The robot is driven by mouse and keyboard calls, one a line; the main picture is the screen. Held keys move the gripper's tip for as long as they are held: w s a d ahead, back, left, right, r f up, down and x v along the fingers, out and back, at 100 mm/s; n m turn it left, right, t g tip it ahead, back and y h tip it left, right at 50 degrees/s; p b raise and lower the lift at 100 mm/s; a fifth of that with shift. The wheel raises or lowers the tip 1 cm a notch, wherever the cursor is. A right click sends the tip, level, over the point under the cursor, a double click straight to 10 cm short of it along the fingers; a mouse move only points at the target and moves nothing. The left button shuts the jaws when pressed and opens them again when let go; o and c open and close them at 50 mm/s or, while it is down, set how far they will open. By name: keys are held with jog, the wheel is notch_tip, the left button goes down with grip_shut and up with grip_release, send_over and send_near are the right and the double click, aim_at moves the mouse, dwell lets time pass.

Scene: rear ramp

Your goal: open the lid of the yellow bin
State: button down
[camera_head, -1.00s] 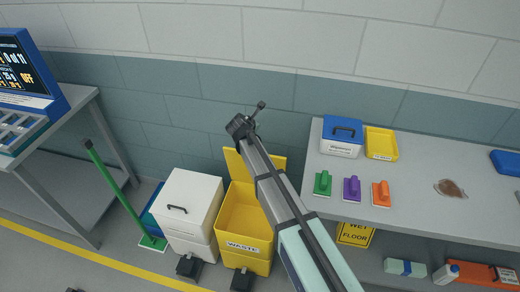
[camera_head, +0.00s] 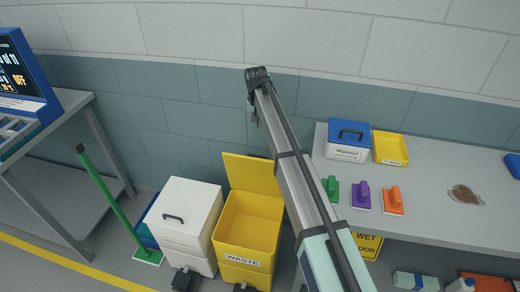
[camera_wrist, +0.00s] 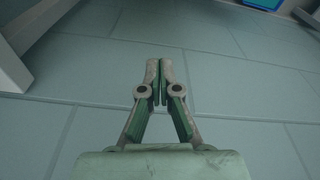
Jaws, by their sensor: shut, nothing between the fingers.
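The yellow bin (camera_head: 247,228) with a "WASTE" label stands on the floor in the head view. Its lid (camera_head: 251,173) is open, tilted up and back toward the wall, and the inside of the bin shows. My gripper (camera_head: 254,118) is above and behind the raised lid, close to the wall, and not touching the lid as far as I can see. In the wrist view my gripper (camera_wrist: 160,65) is shut with its fingertips together and nothing between them. The bin is not seen in the wrist view.
A white lidded bin (camera_head: 188,215) stands left of the yellow bin. A green-handled broom (camera_head: 112,205) leans farther left, near a grey table. At right, a grey bench (camera_head: 430,190) holds a blue box (camera_head: 347,153), a yellow tray (camera_head: 390,162) and coloured scrubbers.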

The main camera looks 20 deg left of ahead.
jog(key=s+f+m+p, duration=0.2)
jog(key=s+f+p, duration=0.1)
jog(key=f, duration=0.8)
jog(key=shift+s+d+f+p, duration=0.2)
jog(key=shift+f+p, duration=0.05)
jog(key=shift+p, duration=0.55)
